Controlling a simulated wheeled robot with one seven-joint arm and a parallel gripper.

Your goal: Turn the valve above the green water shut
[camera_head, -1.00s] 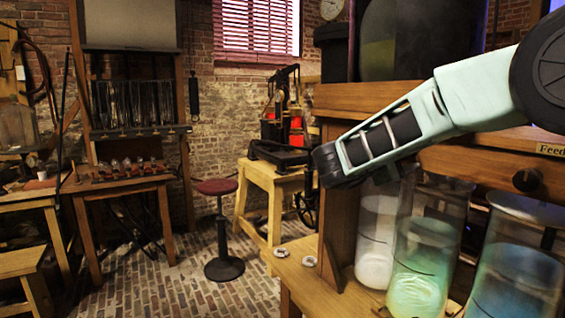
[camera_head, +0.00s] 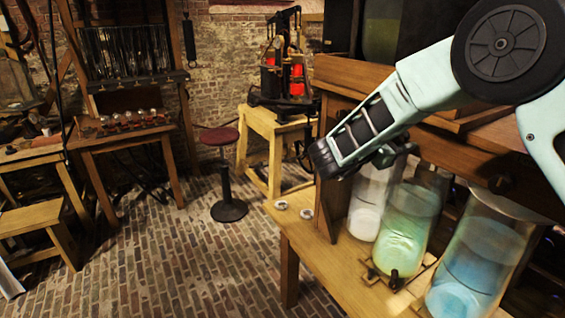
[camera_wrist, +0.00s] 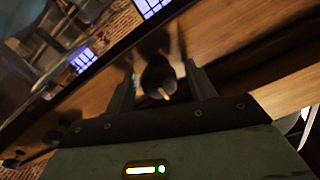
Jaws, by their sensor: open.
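The jar of green water (camera_head: 408,225) stands on the wooden bench between a jar of white liquid (camera_head: 366,208) and a jar of blue liquid (camera_head: 478,265). My arm reaches in from the right, and its end is at the wooden front above the green and white jars. My gripper (camera_wrist: 158,70) is open in the wrist view. A dark round valve knob (camera_wrist: 158,80) with a pale pointer sits between its two fingers, with a gap on each side. In the head view my arm hides this knob. Another dark knob (camera_head: 500,183) shows above the blue jar.
A wooden ledge (camera_head: 345,75) overhangs the jars. Two small pale round pieces (camera_head: 281,204) lie on the bench's left end. A small dark fitting (camera_head: 393,279) stands before the green jar.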

